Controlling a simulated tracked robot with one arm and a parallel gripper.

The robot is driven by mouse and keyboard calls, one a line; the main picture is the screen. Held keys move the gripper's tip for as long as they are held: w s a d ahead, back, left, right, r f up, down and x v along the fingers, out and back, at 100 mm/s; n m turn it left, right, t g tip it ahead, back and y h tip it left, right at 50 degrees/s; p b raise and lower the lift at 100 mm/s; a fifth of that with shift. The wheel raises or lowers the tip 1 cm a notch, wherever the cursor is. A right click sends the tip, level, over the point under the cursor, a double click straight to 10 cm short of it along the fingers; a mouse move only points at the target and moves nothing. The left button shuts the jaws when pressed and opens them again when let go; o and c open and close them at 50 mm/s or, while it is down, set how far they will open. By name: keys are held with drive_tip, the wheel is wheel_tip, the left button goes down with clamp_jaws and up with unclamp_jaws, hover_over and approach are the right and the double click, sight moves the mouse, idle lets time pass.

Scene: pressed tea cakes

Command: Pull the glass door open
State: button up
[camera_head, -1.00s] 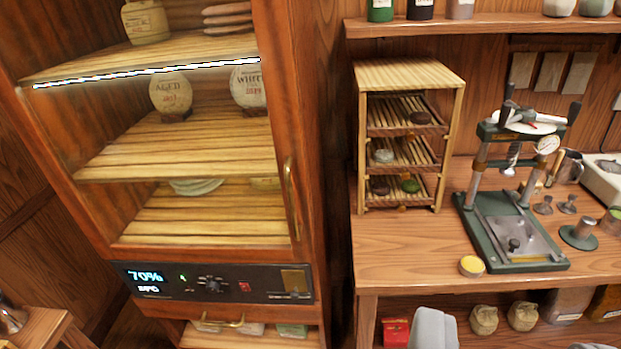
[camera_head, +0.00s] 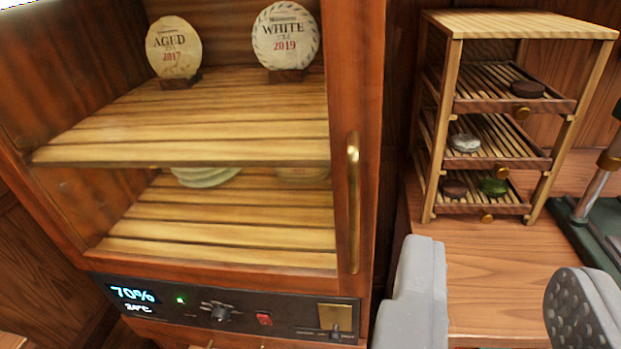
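The glass door (camera_head: 362,110) closes the front of a wooden cabinet and looks shut. Its brass vertical handle (camera_head: 353,200) is on the right side of the door frame. Behind the glass, slatted shelves hold round tea cakes labelled AGED 2017 (camera_head: 174,48) and WHITE 2019 (camera_head: 286,38). My gripper (camera_head: 490,300) is at the lower right, its two grey fingers wide apart with nothing seen between them. It appears to the right of and below the handle, not touching it.
Below the door, a control panel (camera_head: 190,316) reads 70% with a temperature line. To the right, a small wooden rack (camera_head: 447,110) with slatted trays of small cakes stands on a wooden counter (camera_head: 480,260). Part of a green press (camera_head: 585,225) shows at the right edge.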

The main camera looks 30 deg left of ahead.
drive_tip(key=t+p, duration=0.2)
approach(353, 207)
drive_tip(key=shift+n, duration=0.3)
drive_tip(key=w, duration=0.7)
drive_tip(key=w+a, duration=0.1)
drive_tip(key=w, duration=0.2)
drive_tip(key=shift+w+r, duration=0.2)
drive_tip(key=shift+w, duration=0.2)
drive_tip(key=shift+c, duration=0.3)
clamp_jaws()
